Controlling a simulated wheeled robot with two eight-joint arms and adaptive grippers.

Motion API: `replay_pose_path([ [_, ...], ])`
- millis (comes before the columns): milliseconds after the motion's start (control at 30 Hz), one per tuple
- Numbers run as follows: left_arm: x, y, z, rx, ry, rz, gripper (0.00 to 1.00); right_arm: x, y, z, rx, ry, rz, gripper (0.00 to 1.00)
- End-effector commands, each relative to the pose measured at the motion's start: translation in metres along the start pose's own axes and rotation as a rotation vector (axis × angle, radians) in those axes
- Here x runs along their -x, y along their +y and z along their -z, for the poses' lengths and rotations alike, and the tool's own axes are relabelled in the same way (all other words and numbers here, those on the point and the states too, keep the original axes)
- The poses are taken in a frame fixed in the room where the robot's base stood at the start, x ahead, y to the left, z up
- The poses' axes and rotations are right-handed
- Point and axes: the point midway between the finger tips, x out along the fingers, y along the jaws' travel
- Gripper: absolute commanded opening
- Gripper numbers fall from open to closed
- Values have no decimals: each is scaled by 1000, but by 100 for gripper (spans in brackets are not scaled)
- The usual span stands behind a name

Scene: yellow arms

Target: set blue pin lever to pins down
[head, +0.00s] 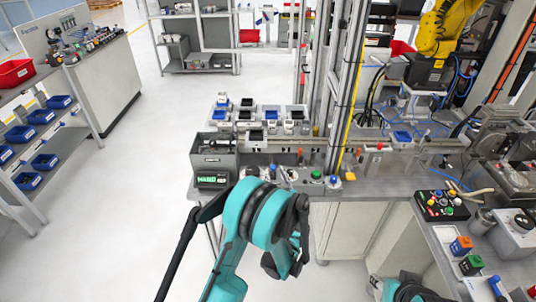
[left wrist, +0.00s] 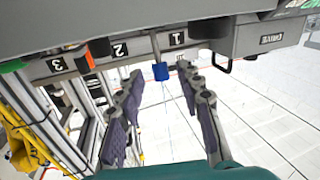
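The blue pin lever (left wrist: 160,71) shows in the left wrist view as a blue tip on a grey rod. It juts from the bench's front strip beside the label 1, which appears upside down. My left gripper (left wrist: 160,78) is open, its two dark fingers spread to either side of the blue tip. I see a gap on both sides and no clear contact. My right gripper is not in view.
An orange lever (left wrist: 84,60) stands left of the blue one in the wrist view, near labels 2 and 3. A grey box with a lit sign (head: 212,180) is at the bench's left end. A green button (head: 316,174) is farther right. Open floor lies left.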

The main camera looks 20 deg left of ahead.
Motion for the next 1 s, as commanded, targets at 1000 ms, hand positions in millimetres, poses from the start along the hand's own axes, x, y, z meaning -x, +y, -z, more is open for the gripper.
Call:
replay_pose_path([
  [1000,-76,0,0,1,0,0,0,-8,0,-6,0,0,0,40],
])
